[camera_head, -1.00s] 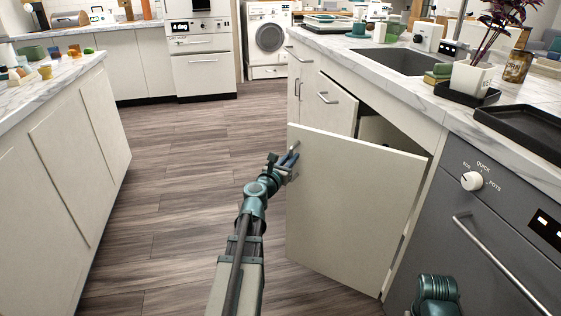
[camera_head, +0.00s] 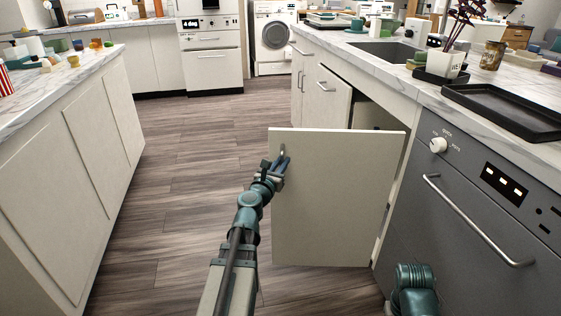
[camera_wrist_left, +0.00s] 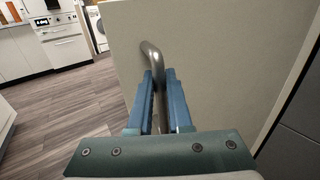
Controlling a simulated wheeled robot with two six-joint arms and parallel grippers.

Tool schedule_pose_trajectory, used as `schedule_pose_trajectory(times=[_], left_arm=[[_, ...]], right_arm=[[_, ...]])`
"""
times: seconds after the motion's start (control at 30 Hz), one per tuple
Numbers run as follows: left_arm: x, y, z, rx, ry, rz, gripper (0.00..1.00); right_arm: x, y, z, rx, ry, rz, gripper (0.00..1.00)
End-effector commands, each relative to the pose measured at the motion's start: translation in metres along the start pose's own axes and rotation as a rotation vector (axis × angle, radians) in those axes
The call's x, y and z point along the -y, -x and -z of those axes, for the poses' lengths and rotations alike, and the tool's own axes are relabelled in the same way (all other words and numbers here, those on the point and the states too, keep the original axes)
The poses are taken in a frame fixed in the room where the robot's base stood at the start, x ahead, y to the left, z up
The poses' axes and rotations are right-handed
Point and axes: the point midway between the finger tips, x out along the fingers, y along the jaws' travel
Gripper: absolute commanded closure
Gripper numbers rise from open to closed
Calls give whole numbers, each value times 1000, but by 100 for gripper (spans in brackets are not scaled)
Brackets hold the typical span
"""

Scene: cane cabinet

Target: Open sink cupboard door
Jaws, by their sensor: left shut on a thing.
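The sink cupboard door (camera_head: 335,200) is a cream panel, swung well out from the cabinet below the sink (camera_head: 385,52). It is hinged on its right side, next to the grey dishwasher. My left gripper (camera_head: 276,166) is at the door's free left edge, shut on its metal bar handle (camera_wrist_left: 153,58). In the left wrist view the blue fingers (camera_wrist_left: 158,98) sit on both sides of the handle, with the door face (camera_wrist_left: 220,65) behind. A dark opening (camera_head: 372,115) shows above the door. My right gripper is out of view; only part of my right arm shows at the bottom.
The grey dishwasher (camera_head: 480,200) with its bar handle stands right of the door. A second cupboard door (camera_head: 325,97) left of the opening is closed. An island (camera_head: 100,130) stands on the left. Wooden floor (camera_head: 190,170) between them is clear.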

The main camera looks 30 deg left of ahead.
Motion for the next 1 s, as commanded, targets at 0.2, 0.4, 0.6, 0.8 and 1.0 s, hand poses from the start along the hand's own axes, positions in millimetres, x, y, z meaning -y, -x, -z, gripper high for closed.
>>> schedule_pose_trajectory(times=[0.2,0.4,0.6,0.8,1.0], left_arm=[[0,1,0,0,0,-3,100],[0,1,0,0,0,-3,100],[0,1,0,0,0,-2,53],[0,1,0,0,0,-1,53],[2,4,0,0,0,0,53]], right_arm=[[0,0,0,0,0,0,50],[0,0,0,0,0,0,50],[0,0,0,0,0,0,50],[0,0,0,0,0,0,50],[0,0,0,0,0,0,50]])
